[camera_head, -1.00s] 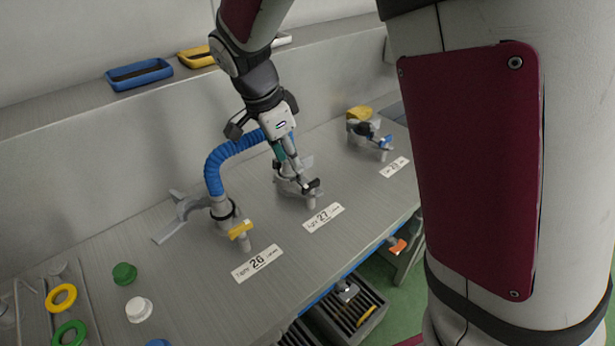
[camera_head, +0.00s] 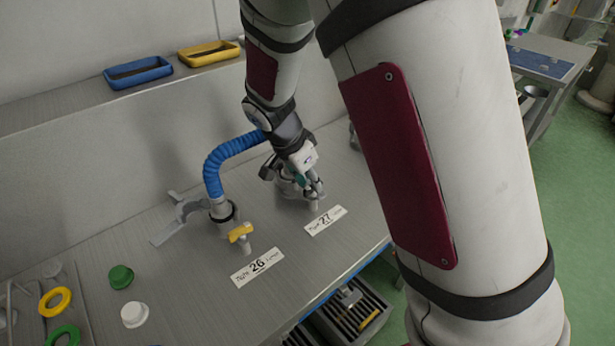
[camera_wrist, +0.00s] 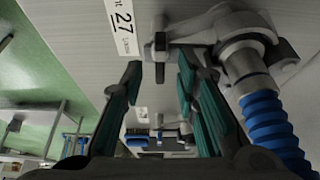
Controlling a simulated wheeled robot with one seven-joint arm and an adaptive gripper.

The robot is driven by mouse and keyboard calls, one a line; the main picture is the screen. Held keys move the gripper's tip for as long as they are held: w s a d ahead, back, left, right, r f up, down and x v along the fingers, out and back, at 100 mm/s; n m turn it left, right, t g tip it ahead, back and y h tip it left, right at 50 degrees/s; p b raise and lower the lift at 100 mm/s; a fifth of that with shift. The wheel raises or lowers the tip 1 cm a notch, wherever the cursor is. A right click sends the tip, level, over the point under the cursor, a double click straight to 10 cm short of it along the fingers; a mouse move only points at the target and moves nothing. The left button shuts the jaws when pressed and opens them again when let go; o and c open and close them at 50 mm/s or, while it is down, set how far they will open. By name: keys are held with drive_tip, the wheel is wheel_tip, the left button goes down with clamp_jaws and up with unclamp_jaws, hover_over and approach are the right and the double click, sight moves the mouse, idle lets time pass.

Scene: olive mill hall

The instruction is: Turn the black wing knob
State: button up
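The black wing knob (camera_wrist: 160,43) is in the upper middle of the wrist view, seen nearly edge-on as a short dark bar on a grey metal valve (camera_wrist: 215,28). My gripper (camera_wrist: 160,66) is open, with one green-padded finger on each side of the knob in that view. The knob appears between or just beyond the fingertips; contact cannot be told. In the head view my gripper (camera_head: 317,188) is down at the valve behind label 27 (camera_head: 325,220) and hides the knob.
A blue corrugated hose (camera_head: 228,158) arches close beside my gripper. To the left stands another valve with a yellow knob (camera_head: 240,232), behind label 26 (camera_head: 257,267). Green and white caps lie front left. Blue and yellow trays (camera_head: 138,72) sit on the ledge behind.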

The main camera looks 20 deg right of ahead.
drive_tip(key=shift+w+d+f, duration=0.1)
drive_tip(key=shift+d+f, duration=0.15)
drive_tip(key=shift+f, duration=0.4)
clamp_jaws()
